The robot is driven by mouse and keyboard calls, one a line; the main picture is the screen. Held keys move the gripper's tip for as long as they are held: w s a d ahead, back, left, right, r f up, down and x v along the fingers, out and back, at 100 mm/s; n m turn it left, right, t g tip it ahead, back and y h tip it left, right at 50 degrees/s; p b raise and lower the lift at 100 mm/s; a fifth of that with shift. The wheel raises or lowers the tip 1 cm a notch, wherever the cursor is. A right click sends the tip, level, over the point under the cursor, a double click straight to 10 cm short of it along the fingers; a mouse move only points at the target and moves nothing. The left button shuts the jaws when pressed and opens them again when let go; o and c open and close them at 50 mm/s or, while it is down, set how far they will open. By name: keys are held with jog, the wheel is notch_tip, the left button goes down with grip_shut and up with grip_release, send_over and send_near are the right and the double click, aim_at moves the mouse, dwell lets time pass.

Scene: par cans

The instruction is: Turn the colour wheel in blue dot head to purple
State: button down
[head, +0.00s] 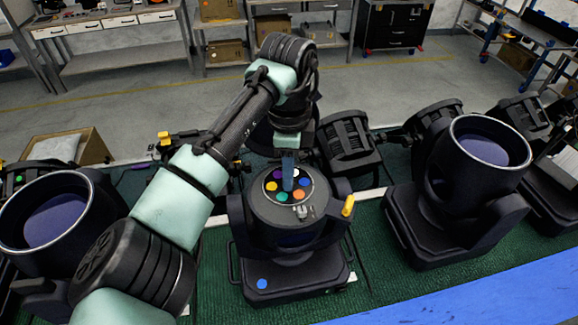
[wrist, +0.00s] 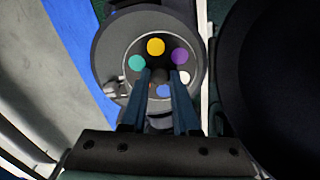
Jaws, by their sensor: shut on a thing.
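The blue dot head (head: 288,240) stands in the middle of the head view, with a blue dot (head: 262,284) on its base. Its open top shows the colour wheel (head: 271,206), with purple, white, blue, orange, teal and yellow discs. The purple disc (wrist: 179,57) is at the upper right in the wrist view. A small grey metal part (head: 301,211) sits at the rim, nearest the orange and teal discs. My gripper (wrist: 160,76) points down and is shut on the wheel's dark centre knob (wrist: 160,73). Its fingers partly hide the lower discs in the wrist view.
Other black par cans stand close by: one with a big lens at left (head: 30,190), one at right (head: 460,190), one behind (head: 350,140). A blue strip (head: 480,290) runs along the front right.

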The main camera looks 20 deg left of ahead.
jog(key=n+p, duration=0.3)
jog(key=n, duration=0.4)
jog(key=shift+r, duration=0.2)
jog(key=n+p, duration=0.1)
jog(key=n, duration=0.3)
jog(key=shift+p, duration=0.4)
jog(key=n, duration=0.3)
jog(key=shift+f+n+p, duration=0.1)
jog(key=shift+n+p, duration=0.3)
jog(key=n, duration=0.4)
jog(key=shift+w+n, duration=0.1)
jog(key=shift+n, duration=0.2)
jog(key=n, duration=0.7)
jog(key=shift+a+n, duration=0.1)
jog(key=shift+n, duration=1.8)
